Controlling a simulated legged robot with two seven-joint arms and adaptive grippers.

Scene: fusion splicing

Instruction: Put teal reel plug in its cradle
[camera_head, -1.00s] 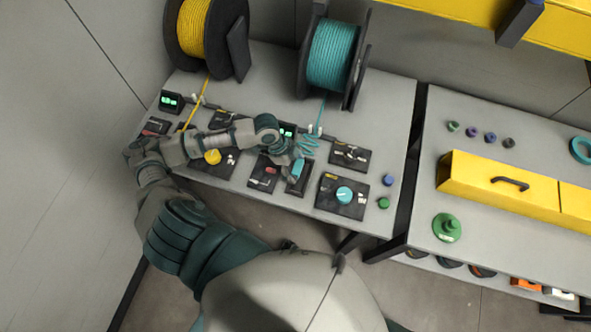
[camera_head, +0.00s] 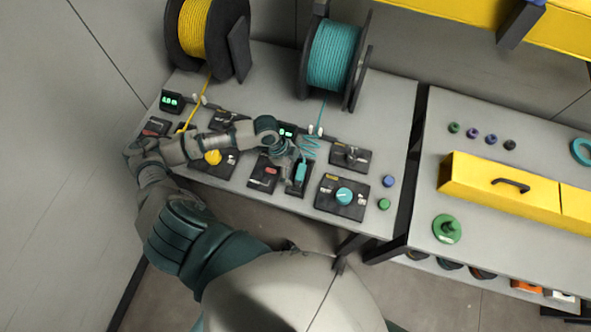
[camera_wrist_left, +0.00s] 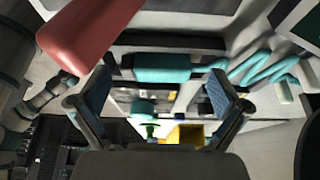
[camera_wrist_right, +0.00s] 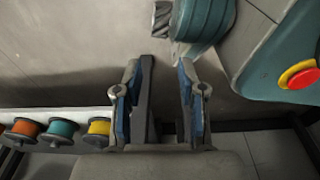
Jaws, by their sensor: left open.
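The teal reel plug (camera_head: 301,171) lies in the dark cradle (camera_head: 297,190) on the workbench, with its teal cord running up towards the teal reel (camera_head: 334,54). In the left wrist view the plug (camera_wrist_left: 166,68) lies across the picture beyond my fingers. My left gripper (camera_head: 291,163) is beside the plug in the head view.
A yellow reel (camera_head: 194,30) stands at the back left of the bench. A second table with a yellow box (camera_head: 480,178) stands to the right.

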